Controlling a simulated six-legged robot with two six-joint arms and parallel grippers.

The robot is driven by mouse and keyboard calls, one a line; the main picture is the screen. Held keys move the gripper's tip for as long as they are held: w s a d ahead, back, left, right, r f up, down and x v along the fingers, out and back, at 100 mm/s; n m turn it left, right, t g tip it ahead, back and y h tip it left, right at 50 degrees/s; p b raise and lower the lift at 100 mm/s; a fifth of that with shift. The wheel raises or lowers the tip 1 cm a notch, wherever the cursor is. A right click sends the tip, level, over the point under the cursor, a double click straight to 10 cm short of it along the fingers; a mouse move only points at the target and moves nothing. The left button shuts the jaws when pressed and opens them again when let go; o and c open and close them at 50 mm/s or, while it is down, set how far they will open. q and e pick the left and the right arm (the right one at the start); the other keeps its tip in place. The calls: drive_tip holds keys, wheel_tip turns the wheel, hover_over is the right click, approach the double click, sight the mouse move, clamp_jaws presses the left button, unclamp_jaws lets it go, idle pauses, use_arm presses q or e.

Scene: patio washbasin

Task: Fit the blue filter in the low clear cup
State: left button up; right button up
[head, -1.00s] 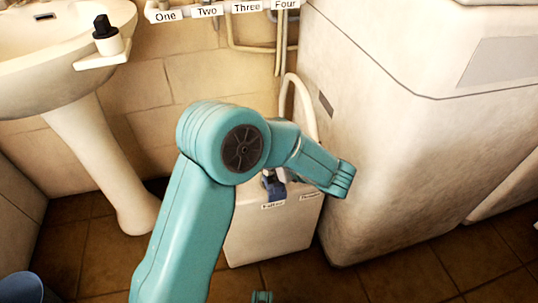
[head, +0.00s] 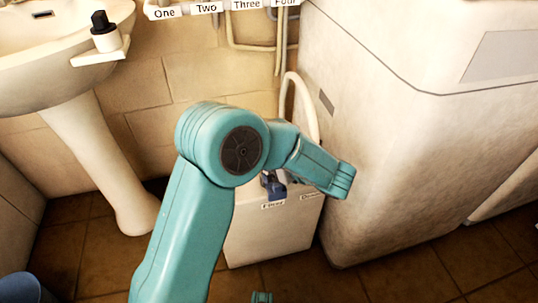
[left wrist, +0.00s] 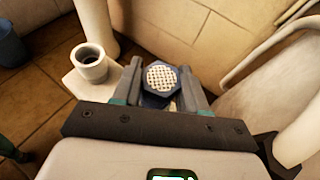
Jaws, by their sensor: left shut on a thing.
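The blue filter (left wrist: 161,79), a blue piece with a pale mesh face, sits between the two grey fingers of my left gripper (left wrist: 163,85) in the left wrist view. The fingers are shut on it. In the head view, a dark blue piece (head: 274,186) shows at the front of the white box top, partly behind my left arm. A low whitish cup (left wrist: 90,63) with a dark hollow stands on the box, left of and apart from the gripper. I cannot tell if it is clear. My arm hides it in the head view.
The white box (head: 270,235) has labels on its front edge and stands beside a large pale cabinet (head: 390,150). A pale hose (head: 305,105) curves behind it. A washbasin pedestal (head: 105,160) and a blue bucket (head: 22,288) are to the left.

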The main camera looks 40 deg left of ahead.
use_arm(q)
drive_tip(key=shift+f+b, duration=0.35)
drive_tip(key=shift+f, duration=0.05)
drive_tip(key=o, duration=0.8)
drive_tip(key=shift+o, duration=0.2)
drive_tip(key=v, duration=1.1)
drive_tip(key=shift+p, duration=0.45)
